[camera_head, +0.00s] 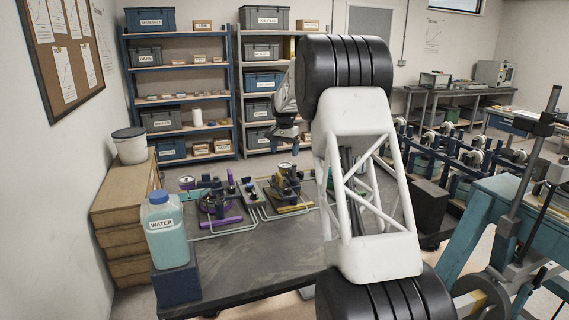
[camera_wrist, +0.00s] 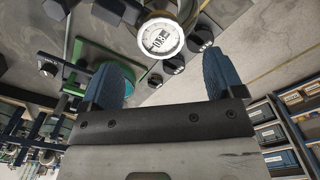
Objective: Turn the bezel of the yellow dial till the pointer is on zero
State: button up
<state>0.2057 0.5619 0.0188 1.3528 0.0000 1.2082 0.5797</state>
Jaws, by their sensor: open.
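A round dial (camera_wrist: 160,38) with a pale face, dark markings and a light rim shows in the wrist view, beyond my fingertips and roughly between them. Its pointer and zero mark are too small to read, and I cannot tell whether its rim is yellow. My gripper (camera_wrist: 163,72) is open, its two blue fingers apart with nothing between them. They appear apart from the dial. In the head view my gripper (camera_head: 284,135) hangs above a lever frame with yellow parts (camera_head: 294,209) on the bench. A small round pale top (camera_head: 285,166) shows on that frame.
A purple lever frame (camera_head: 218,221) stands left of the yellow one on the dark bench (camera_head: 250,262). Pipes run between them. A water jug (camera_head: 165,240) stands at the bench's left. Black knobs (camera_wrist: 174,65) sit close to the dial. My white arm link hides the bench's right.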

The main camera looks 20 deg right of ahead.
aim_at(285, 165)
jog(key=shift+f, duration=2.85)
jog(key=shift+c, duration=0.4)
jog(key=c, duration=0.8)
jog(key=shift+c, duration=0.2)
